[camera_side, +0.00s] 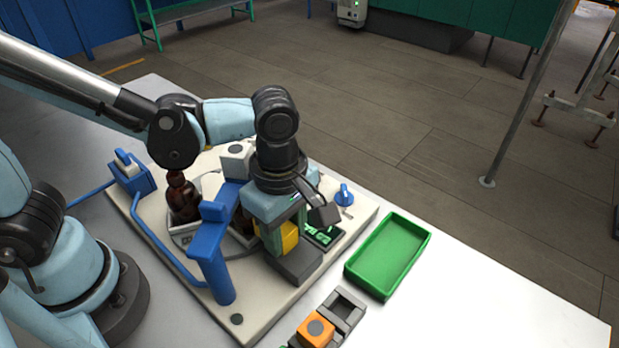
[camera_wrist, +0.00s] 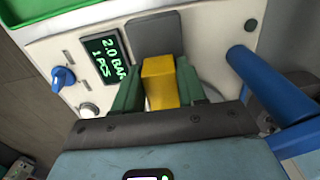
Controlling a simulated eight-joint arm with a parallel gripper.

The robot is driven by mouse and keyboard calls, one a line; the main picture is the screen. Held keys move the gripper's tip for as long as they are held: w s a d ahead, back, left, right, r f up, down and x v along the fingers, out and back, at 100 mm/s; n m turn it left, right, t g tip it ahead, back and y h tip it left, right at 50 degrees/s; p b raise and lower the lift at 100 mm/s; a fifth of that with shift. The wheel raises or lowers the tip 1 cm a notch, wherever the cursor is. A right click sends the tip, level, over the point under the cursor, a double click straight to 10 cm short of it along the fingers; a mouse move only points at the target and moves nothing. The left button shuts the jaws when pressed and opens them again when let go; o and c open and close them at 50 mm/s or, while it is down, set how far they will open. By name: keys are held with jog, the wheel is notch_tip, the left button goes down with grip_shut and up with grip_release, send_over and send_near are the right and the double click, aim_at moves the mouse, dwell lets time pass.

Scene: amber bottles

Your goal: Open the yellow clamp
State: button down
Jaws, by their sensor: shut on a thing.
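The yellow clamp (camera_wrist: 159,84) stands upright as a block between the two green fingers of my gripper (camera_wrist: 157,76) in the wrist view. The fingers press on its two sides and its top and front faces stay visible. In the side view the yellow clamp (camera_side: 289,237) shows partly below my gripper (camera_side: 281,238), low over the front right of the cream board (camera_side: 260,320). A grey block lies right by the clamp. The clamp's base and pivot are hidden by my gripper.
A blue post with an arm (camera_side: 212,262) stands close left of my gripper. A brown bottle (camera_side: 181,196) stands behind it. A lit display (camera_wrist: 106,59) and blue knob (camera_wrist: 63,77) sit nearby. A green tray (camera_side: 426,243) and a grey holder with an orange block (camera_side: 316,330) lie to the right and front.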

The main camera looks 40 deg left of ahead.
jog(key=shift+d, duration=1.5)
jog(key=c, duration=0.7)
grip_release()
jog(key=shift+a, duration=0.1)
notch_tip(320, 180, up, 12)
jog(key=shift+r, duration=0.1)
